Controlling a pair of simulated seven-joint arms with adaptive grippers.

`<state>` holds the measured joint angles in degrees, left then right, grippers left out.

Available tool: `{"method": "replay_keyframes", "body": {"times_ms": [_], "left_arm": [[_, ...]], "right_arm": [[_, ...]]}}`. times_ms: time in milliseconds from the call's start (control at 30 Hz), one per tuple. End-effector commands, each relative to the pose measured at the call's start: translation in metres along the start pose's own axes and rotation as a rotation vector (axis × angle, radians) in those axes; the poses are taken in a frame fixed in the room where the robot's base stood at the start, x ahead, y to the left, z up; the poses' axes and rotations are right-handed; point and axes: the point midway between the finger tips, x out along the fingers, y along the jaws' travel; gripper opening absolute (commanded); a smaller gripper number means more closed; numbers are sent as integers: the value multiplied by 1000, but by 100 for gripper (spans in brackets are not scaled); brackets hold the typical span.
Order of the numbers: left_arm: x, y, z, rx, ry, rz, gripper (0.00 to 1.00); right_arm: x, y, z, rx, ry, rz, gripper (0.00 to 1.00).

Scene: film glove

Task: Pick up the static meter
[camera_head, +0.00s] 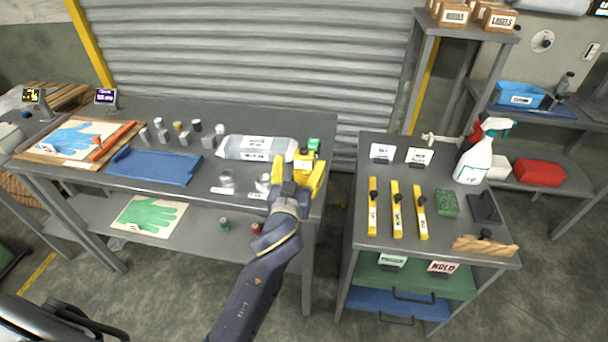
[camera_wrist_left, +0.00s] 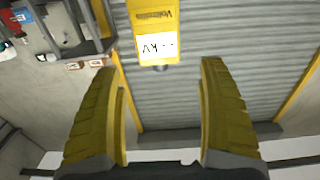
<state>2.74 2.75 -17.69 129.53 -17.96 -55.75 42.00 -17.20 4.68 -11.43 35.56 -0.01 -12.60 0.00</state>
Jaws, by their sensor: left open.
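The static meter appears to be the yellow device (camera_head: 304,157) at the right end of the left bench, partly hidden by my gripper. In the left wrist view a yellow meter (camera_wrist_left: 155,14) with a white display reading in kV shows upside down at the top centre. My left gripper (camera_head: 298,172) is open, with its yellow fingers pointing toward the meter. In the left wrist view the fingers (camera_wrist_left: 158,66) stand wide apart with nothing between them, and the meter lies beyond their tips. Whether they touch it cannot be seen in the head view. My right gripper is not in view.
A clear film roll or bag (camera_head: 256,148) lies left of the meter, with small metal parts (camera_head: 227,178) in front. A green item (camera_head: 314,144) is just behind it. The right cart (camera_head: 340,215) holds yellow tools (camera_head: 397,210) and a spray bottle (camera_head: 474,163). A gap separates bench and cart.

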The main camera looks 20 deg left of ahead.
Motion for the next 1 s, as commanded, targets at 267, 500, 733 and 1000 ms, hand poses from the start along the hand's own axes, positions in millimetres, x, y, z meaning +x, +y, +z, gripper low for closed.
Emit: {"method": "replay_keyframes", "body": {"times_ms": [267, 500, 733, 1000], "left_arm": [[13, 0, 0, 3, 1, 0, 76], [43, 0, 3, 2, 1, 1, 76], [57, 0, 4, 1, 0, 0, 76], [57, 0, 4, 1, 0, 0, 76]], "right_arm": [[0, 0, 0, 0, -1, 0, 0], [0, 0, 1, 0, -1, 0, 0], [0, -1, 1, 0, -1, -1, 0], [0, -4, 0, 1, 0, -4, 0]]}}
